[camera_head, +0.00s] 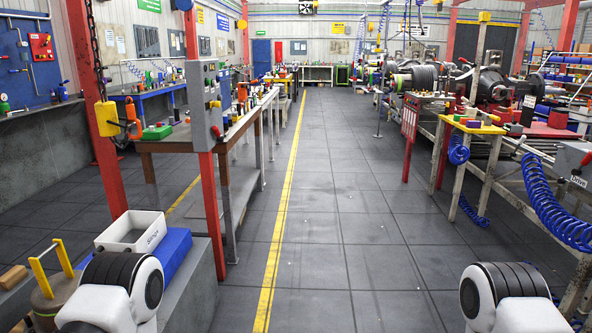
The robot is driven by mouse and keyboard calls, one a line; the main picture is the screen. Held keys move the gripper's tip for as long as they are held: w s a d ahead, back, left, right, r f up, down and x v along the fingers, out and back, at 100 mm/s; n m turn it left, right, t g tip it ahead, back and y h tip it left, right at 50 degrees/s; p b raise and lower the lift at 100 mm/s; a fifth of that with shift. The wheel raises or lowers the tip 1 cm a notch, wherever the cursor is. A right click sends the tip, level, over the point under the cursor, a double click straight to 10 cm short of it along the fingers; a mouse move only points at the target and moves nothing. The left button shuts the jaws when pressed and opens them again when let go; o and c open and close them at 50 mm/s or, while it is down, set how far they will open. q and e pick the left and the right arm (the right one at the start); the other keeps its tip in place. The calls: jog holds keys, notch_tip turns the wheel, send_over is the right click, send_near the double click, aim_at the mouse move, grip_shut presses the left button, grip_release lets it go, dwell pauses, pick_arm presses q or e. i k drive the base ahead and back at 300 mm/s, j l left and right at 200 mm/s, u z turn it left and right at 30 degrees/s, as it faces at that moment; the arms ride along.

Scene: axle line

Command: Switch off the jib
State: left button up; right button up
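A grey control box (204,105) stands on a red post at the left of the aisle, with small buttons and a red-and-black lever or knob low on its face. Its labels are too small to read. A yellow hoist block (107,118) with an orange piece beside it hangs on a dark chain (95,50) near a red column at the left; I cannot tell whether this is the jib. Only white-and-black links of my arms show at the bottom left and bottom right. Neither gripper is in view, and nothing shows in contact with the box.
A low grey ledge at the front left bears a white bin (133,231) on a blue block. A workbench (245,122) runs behind the post. A grey "Drive" box (574,163) and blue coiled hose (553,205) stand at the right. The aisle floor (340,220) is clear.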

aim_at(215, 128)
jog(key=i+l+u, duration=0.1)
jog(key=i+u, duration=0.15)
jog(key=i, duration=0.3)
jog(key=i+l+u, duration=0.25)
jog(key=i, duration=0.25)
jog(key=i+l+u, duration=0.25)
jog(key=i, duration=0.25)
